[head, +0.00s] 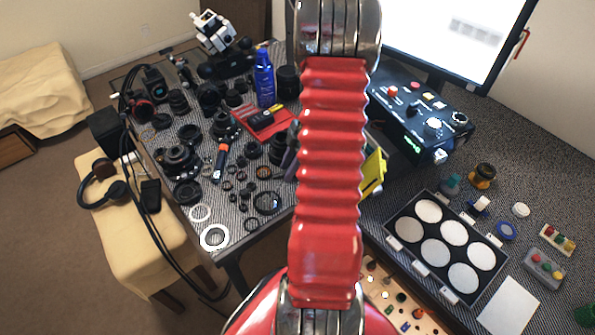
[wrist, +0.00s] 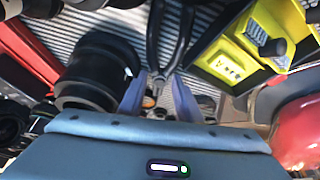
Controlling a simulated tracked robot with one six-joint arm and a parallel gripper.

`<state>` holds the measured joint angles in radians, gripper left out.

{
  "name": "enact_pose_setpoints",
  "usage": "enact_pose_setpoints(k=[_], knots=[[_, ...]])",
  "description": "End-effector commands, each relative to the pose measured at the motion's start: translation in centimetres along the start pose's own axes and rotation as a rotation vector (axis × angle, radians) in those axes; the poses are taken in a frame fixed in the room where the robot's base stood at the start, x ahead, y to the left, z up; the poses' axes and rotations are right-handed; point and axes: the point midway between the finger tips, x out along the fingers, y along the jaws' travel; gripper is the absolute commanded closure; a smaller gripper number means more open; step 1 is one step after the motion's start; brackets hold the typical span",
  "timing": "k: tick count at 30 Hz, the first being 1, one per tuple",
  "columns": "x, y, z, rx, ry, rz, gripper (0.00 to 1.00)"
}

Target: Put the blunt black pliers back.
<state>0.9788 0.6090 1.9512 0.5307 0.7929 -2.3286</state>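The black pliers (wrist: 156,35) are in the upper middle of the wrist view. Their two dark arms spread upward and run to the top edge of the picture. My gripper (wrist: 160,76) has its two purple fingers on either side of the narrow joined part of the pliers, and they look closed on it. In the head view, my red arm hides the pliers and most of my gripper; only a purple piece of a finger shows beside the arm. I cannot make out the pliers' place there.
A yellow holder (wrist: 243,50) stands right of the pliers. A black cylindrical lens part (wrist: 98,68) is close on the left, with a red tray (wrist: 25,50) beyond it. Lens parts crowd the ribbed table (head: 262,222). A black control box (head: 418,112) stands right of my arm.

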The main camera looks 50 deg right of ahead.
Motion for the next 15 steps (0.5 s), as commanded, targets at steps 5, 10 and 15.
enact_pose_setpoints(k=[5,10,15], knots=[[0.01,0.01,0.0,0.0,0.0,0.0,0.69],[0.0,0.0,0.0,0.0,0.0,0.0,0.69],[0.0,0.0,0.0,0.0,0.0,0.0,0.7]])
